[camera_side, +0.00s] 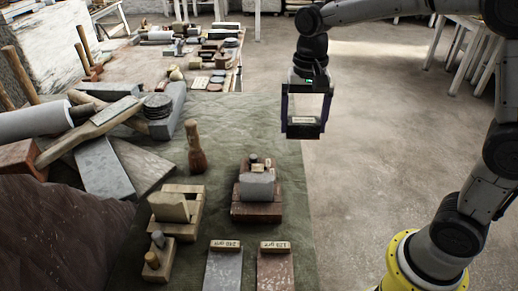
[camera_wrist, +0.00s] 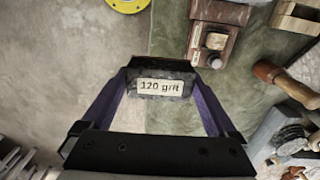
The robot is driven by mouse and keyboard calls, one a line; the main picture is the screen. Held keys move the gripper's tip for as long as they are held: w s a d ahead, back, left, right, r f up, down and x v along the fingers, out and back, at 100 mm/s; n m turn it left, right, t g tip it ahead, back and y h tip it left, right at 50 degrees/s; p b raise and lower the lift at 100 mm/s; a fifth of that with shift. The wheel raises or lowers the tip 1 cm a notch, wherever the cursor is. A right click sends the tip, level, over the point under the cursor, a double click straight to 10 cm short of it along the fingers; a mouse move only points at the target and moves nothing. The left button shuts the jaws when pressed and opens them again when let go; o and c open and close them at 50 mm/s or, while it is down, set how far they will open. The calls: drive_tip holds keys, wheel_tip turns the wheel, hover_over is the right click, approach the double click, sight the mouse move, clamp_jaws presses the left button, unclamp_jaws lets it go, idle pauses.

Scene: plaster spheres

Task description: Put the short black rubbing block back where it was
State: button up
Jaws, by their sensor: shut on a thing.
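My gripper (camera_side: 304,126) is shut on a short black block (camera_wrist: 160,95) that has a "120 grit" label. Two flat slabs lie in front, a grey one (camera_side: 223,270) and a reddish one (camera_side: 275,272), with grit labels.
A wooden mallet (camera_side: 195,150) stands on the green cloth (camera_side: 255,125). Stacked slabs, planks and a roller crowd the left. A low table of small blocks (camera_side: 200,55) is behind. Bare floor (camera_side: 360,150) lies to the right.

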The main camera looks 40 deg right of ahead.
drive_tip(key=w+f, duration=0.4)
drive_tip(key=w, duration=0.4)
hover_over(259, 151)
drive_tip(key=s, duration=0.1)
wheel_tip(259, 151, down, 4)
drive_tip(key=shift+s+f, duration=0.1)
drive_tip(key=shift+f, duration=0.1)
drive_tip(key=shift+w+f, duration=0.5)
drive_tip(key=shift+f, duration=0.1)
drive_tip(key=shift+w+f, duration=0.15)
drive_tip(key=shift+f, duration=1.5)
drive_tip(key=shift+f, duration=0.2)
drive_tip(key=o, duration=1.2)
drive_tip(key=shift+o, duration=0.2)
wheel_tip(259, 151, up, 12)
drive_tip(key=shift+r, duration=0.25)
